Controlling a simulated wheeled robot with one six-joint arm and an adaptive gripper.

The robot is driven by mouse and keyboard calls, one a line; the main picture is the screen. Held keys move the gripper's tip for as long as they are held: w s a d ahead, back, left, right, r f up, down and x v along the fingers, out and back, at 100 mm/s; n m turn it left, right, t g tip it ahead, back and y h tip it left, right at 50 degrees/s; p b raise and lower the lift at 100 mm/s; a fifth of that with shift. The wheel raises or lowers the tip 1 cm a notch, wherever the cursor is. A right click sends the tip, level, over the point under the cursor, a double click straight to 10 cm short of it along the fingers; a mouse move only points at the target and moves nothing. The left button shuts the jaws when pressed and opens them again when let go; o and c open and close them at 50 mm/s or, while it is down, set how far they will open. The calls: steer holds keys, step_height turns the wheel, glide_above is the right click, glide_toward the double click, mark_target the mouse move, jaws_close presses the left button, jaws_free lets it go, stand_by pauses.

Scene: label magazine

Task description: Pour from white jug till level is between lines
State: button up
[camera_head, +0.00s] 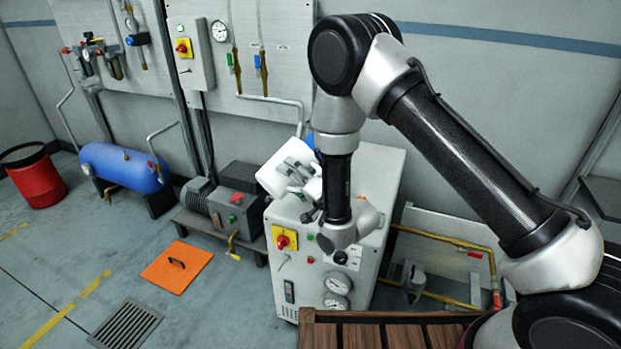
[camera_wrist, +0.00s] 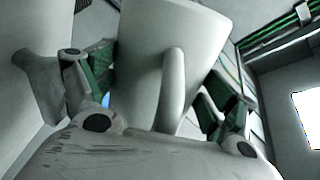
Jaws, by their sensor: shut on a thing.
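The white jug (camera_head: 268,178) is at my gripper (camera_head: 300,178), above the top of a light grey cabinet, and looks tilted to the left. In the wrist view, the jug (camera_wrist: 200,38) fills the upper middle, with its handle (camera_wrist: 172,90) between the two green-padded fingers of my gripper (camera_wrist: 158,88). My gripper is shut on the jug by this handle. The inside of the jug and any liquid are hidden. A small blue thing (camera_head: 310,140) shows partly behind my arm at the cabinet top. No level lines can be made out.
The grey cabinet (camera_head: 372,185) carries gauges and a red knob on its front. A motor unit (camera_head: 237,195) stands to its left, with a blue tank (camera_head: 122,167) farther left. Pipes and a wall panel (camera_head: 270,60) are behind. A slatted wooden surface (camera_head: 385,332) is in front.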

mark_target(285, 194)
steer(key=shift+w+m, duration=0.1)
steer(key=shift+m, duration=0.5)
steer(key=shift+w+d+r+m, duration=0.1)
steer(key=shift+d+r+m, duration=0.05)
steer(key=shift+r+m, duration=0.15)
stand_by(1.1)
steer(key=shift+s+f+n, duration=0.2)
steer(key=shift+f+n, duration=0.15)
steer(key=shift+n, duration=0.25)
steer(key=shift+a+n, duration=0.25)
steer(key=shift+n, duration=0.75)
steer(key=shift+d+n, duration=0.1)
steer(key=shift+n, duration=1.3)
steer(key=f+n, duration=0.2)
steer(key=s+a+f+n, duration=0.1)
steer(key=n, duration=0.1)
steer(key=f+n, duration=0.2)
steer(key=n, duration=0.1)
steer(key=shift+s+a+f+b, duration=0.3)
steer(key=shift+a, duration=0.05)
steer(key=shift+s+a+r+n, duration=0.1)
steer(key=shift+r+n, duration=0.2)
steer(key=shift+n, duration=0.6)
